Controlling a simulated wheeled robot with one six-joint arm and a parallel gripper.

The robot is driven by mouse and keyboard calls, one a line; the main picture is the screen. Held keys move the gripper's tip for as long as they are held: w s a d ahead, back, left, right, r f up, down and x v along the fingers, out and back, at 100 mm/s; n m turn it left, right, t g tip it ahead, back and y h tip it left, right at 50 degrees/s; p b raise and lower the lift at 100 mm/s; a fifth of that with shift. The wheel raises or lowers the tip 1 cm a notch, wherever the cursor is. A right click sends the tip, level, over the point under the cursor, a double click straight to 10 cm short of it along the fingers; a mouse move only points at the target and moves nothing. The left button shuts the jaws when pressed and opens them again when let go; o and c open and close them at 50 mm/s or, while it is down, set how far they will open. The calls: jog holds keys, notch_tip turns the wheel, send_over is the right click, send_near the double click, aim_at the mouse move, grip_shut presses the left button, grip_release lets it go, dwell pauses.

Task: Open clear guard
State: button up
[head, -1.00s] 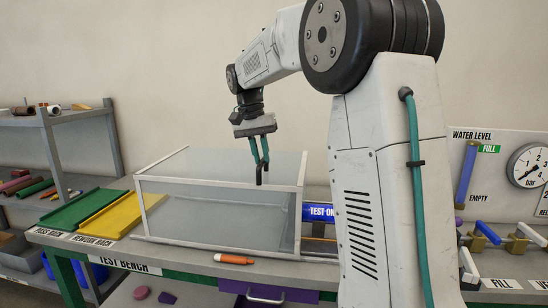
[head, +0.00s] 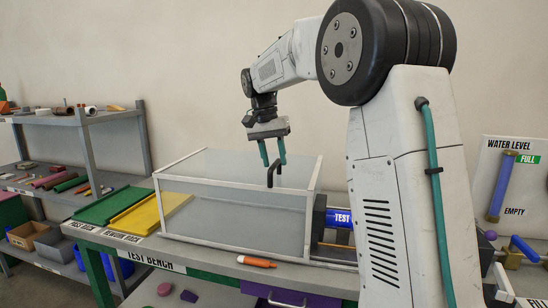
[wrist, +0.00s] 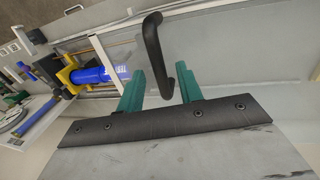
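The clear guard (head: 235,215) is a see-through box with a white frame on the test bench (head: 210,262), and it looks closed. A black bar handle (head: 274,172) stands on its top near the right end. My gripper (head: 275,164) points down over the handle, its two teal fingers apart and empty. In the wrist view, the handle (wrist: 158,45) shows by the fingertips, with its lower end between the fingers and nearer the right one (wrist: 187,82). I cannot tell whether a finger touches it.
A green tray (head: 100,207) and a yellow tray (head: 145,215) lie left of the guard. An orange marker (head: 256,262) lies at the bench front. A blue test pipe (head: 340,218) sits right of the guard, partly behind my arm. Shelves (head: 85,118) stand at the left.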

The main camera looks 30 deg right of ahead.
notch_tip(320, 180, up, 8)
jog(key=w+a, duration=0.1)
jog(key=shift+f, duration=0.15)
jog(key=shift+w, duration=0.1)
dwell(0.6)
jog(key=f+n, duration=0.1)
jog(key=s+a+f+n, duration=0.1)
jog(key=f, duration=0.1)
jog(key=s+f, duration=0.1)
jog(key=f, duration=0.1)
jog(key=shift+s+a+n, duration=0.15)
jog(key=shift+a+n, duration=0.05)
jog(key=shift+n, duration=0.2)
jog(key=s+a+f+n+t, duration=0.1)
jog(key=s+a+f, duration=0.3)
jog(key=s, duration=0.7)
jog(key=s+a+f+n+t+y, duration=0.1)
jog(key=s+a+f+n, duration=0.2)
jog(key=s, duration=0.8)
jog(key=s+a+f+n+t, duration=0.1)
jog(key=s+a+f, duration=0.4)
jog(key=s, duration=0.6)
jog(key=shift+s+a+n, duration=0.35)
jog(key=shift+s+n, duration=0.05)
jog(key=shift+n, duration=0.5)
